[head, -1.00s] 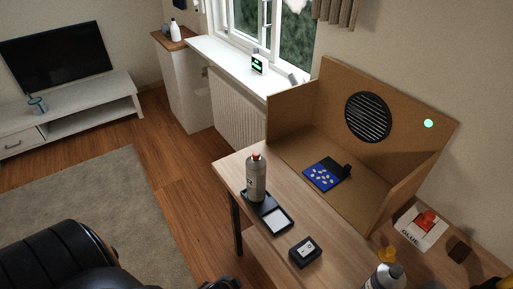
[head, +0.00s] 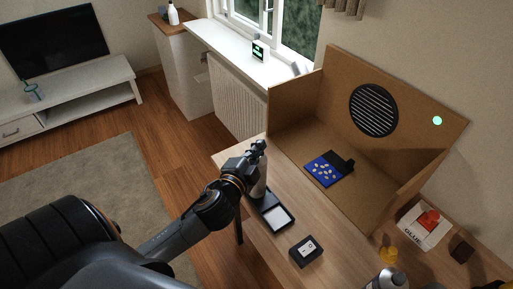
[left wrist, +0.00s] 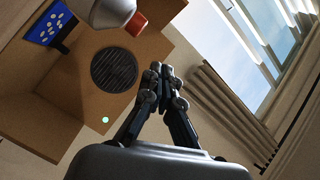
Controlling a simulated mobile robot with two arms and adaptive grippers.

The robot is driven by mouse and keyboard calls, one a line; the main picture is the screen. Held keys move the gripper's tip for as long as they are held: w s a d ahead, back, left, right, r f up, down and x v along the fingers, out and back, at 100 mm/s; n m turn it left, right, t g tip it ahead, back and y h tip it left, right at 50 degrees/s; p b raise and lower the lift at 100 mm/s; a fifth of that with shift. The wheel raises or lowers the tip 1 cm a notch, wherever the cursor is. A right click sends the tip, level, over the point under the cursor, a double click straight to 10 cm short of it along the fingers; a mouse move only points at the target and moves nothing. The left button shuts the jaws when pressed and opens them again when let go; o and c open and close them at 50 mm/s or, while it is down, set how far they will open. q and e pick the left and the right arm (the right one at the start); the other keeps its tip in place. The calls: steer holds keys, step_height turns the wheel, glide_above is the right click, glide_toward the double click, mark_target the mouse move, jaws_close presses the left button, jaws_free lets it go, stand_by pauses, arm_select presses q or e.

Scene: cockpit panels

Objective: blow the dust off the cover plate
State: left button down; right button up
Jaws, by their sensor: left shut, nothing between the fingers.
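The cover plate (head: 323,170) is blue with several pale specks and lies on the floor of the open brown booth, a black block (head: 348,164) at its edge. A grey bottle with a red tip (left wrist: 112,12) stands on the table; in the head view the bottle (head: 261,187) is partly hidden behind my left gripper (head: 260,146). My left gripper is shut and empty, beside the top of the bottle; its fingertips (left wrist: 160,72) meet in the left wrist view, apart from the red tip. My right gripper is not in view.
The booth (head: 300,108) has a round black vent (head: 373,110) and a green light (head: 437,121). A black tray with a white pad (head: 277,218) and a small black box (head: 306,251) are near the table edge. A glue box (head: 424,226) and another bottle (head: 386,279) stand right.

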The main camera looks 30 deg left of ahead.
arm_select(q)
steer(key=w+d+r+m+t+h, duration=0.1)
steer(key=d+r+m+t+h, duration=0.1)
steer(key=d+r+m+h, duration=0.25)
steer(key=w+d+r+m+t+h, duration=0.1)
steer(key=r+m+t+h, duration=0.15)
steer(key=r+m, duration=0.4)
steer(key=s+d+m+g+h, duration=0.1)
steer(key=d+m+g+h, duration=0.3)
steer(key=m, duration=0.7)
steer(key=s+d+m+g+h, duration=0.15)
steer(key=m+g+h, duration=0.35)
steer(key=m, duration=0.5)
steer(key=w+a+f+m+g+y, duration=0.1)
steer(key=a+m+y, duration=0.1)
steer(key=a+y, duration=0.3)
steer(key=w+a+f+m+g+y, duration=0.1)
steer(key=a+f+m+g+y, duration=0.1)
steer(key=a+y, duration=0.3)
steer(key=a+m, duration=0.1)
steer(key=a, duration=0.2)
steer(key=shift+w+a+y, duration=0.25)
steer(key=shift+a+y, duration=0.05)
steer(key=shift+a, duration=0.1)
